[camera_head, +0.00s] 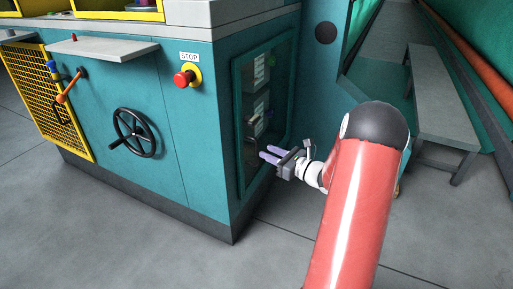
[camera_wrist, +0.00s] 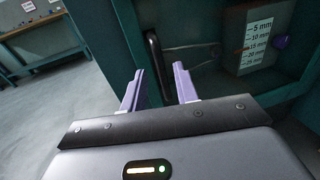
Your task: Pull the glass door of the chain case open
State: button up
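The chain case's glass door (camera_head: 238,97) has a teal frame and dark glass, on the side face of the teal machine. It looks closed in the head view. In the wrist view the glass (camera_wrist: 205,30) shows dim shapes behind it. A dark upright bar, which looks like the door handle (camera_wrist: 152,55), stands near the frame's left side. My gripper (camera_head: 266,154) is in front of the door's lower part. In the wrist view its two purple fingers (camera_wrist: 157,78) are apart, and the bar appears in the gap between them. I cannot tell whether they touch it.
A block with a millimetre scale (camera_wrist: 257,45) shows at right in the wrist view. The machine front has a red stop button (camera_head: 184,79), a black handwheel (camera_head: 134,132) and a yellow grille (camera_head: 45,100). A grey bench (camera_head: 440,100) stands at right. The floor in front is clear.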

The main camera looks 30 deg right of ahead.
aim_at(257, 162)
jog(key=x, duration=0.6)
grip_shut()
